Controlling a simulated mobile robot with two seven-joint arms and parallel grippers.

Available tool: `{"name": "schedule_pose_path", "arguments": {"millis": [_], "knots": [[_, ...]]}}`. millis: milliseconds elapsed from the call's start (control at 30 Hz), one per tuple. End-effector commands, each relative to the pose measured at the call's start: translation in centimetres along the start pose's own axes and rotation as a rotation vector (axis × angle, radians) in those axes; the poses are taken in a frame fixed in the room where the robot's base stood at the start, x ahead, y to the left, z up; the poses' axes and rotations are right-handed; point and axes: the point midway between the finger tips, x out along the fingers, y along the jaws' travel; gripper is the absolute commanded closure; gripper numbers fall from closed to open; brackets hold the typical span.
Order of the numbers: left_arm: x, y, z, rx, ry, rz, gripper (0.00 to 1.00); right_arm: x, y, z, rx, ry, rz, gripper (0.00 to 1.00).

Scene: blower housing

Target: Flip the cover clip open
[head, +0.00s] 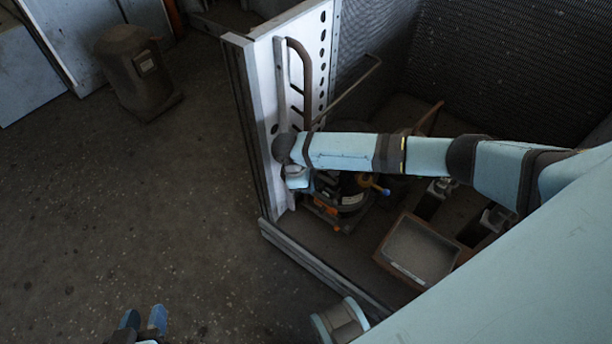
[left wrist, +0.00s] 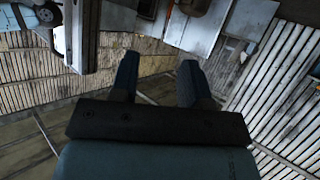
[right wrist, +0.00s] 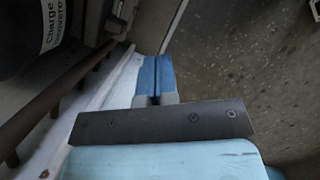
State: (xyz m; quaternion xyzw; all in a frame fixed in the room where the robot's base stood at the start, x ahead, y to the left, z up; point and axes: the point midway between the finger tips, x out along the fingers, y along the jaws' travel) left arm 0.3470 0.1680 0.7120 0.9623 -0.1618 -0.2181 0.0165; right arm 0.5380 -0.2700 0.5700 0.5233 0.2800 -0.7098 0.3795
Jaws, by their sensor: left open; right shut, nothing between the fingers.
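I cannot pick out the cover clip in any view. In the head view, a dark machine (head: 350,200) with orange and blue parts sits low behind the white perforated panel (head: 265,85), partly covered by my right arm. My right gripper (right wrist: 157,60) is shut and empty; in the right wrist view its blue fingers lie together beside the panel's pale edge (right wrist: 115,85). In the head view its fingertips are hard to make out. My left gripper (head: 143,318) is open and empty over the bare floor, well away from the panel; its spread fingers also show in the left wrist view (left wrist: 158,78).
A brown rail (right wrist: 60,100) runs along the panel in the right wrist view, near a black lettered object (right wrist: 30,35). In the head view, a tray (head: 420,250) stands right of the machine and a dark bin (head: 135,70) at upper left.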

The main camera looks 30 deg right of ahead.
Motion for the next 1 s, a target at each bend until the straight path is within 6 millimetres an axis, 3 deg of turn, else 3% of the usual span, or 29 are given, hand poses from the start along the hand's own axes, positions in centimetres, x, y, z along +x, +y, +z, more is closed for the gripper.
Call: {"name": "schedule_pose_path", "arguments": {"millis": [33, 233, 500, 1000], "knots": [[0.3, 0.2, -0.5, -0.001, 0.038, 0.01, 0.57, 1.7, 0.0, -0.1, 0.001, -0.004, -0.001, 1.0], [0.5, 1.4, -3.5, -0.009, 0.175, 0.052, 0.57, 5.5, 0.1, 0.2, 0.002, -0.003, 0.0, 1.0], [0.4, 2.1, -5.0, -0.019, 0.239, 0.073, 0.57, 6.6, 0.0, 3.2, 0.001, -0.001, 0.001, 1.0], [0.3, 2.2, -5.3, -0.019, 0.247, 0.076, 0.57, 6.6, 0.0, 3.7, -0.001, 0.0, 0.001, 1.0]]}}
